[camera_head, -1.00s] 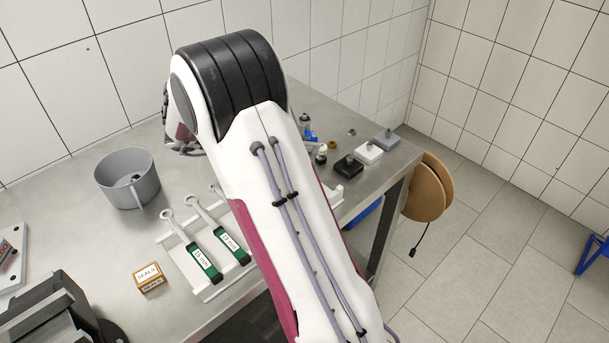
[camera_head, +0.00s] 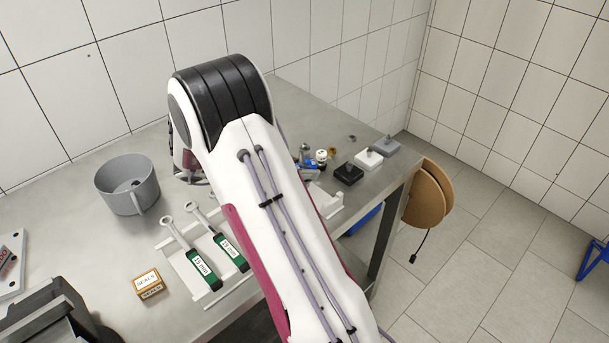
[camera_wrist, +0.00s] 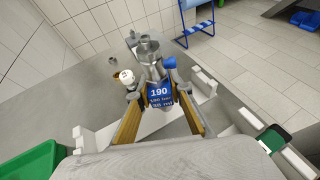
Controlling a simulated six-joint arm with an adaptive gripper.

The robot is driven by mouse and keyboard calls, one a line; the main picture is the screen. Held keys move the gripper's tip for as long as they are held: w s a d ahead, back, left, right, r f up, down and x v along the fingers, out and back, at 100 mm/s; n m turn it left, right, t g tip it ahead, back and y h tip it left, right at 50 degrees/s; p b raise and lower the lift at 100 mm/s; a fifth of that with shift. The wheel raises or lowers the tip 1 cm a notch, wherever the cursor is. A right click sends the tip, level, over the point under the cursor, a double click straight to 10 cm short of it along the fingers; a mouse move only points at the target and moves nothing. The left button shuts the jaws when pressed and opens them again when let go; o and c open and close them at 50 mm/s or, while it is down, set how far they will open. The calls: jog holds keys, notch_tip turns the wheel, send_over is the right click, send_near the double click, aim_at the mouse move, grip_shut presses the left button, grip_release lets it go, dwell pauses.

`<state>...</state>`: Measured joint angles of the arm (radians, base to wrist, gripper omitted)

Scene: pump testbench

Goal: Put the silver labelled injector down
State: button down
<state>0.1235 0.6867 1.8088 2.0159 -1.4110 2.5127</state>
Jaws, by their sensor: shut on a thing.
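The silver injector (camera_wrist: 150,58) with a blue label reading 190 sits between the fingers of my gripper (camera_wrist: 158,92) in the wrist view. The gripper is shut on it, with brown pads on both sides of the label. A blue cap (camera_wrist: 169,62) sticks out on its right side. The white rack (camera_wrist: 166,131) lies beneath the gripper; whether the injector touches it, I cannot tell. In the head view my arm hides the gripper, and only a small silver and blue part of the injector (camera_head: 306,150) shows beyond the arm.
A white-capped part (camera_head: 321,155) stands close beside the injector. Black (camera_head: 348,173), white (camera_head: 368,159) and grey (camera_head: 386,146) blocks stand near the table's right edge. Green-handled spanners (camera_head: 230,252) lie on a white holder, with a grey pot (camera_head: 127,187) and a seals box (camera_head: 149,284) nearby.

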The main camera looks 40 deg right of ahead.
jog(key=shift+f, duration=1.25)
jog(key=shift+f, duration=0.15)
jog(key=c, duration=1.8)
grip_release()
jog(key=v, duration=1.2)
jog(key=shift+w, duration=0.15)
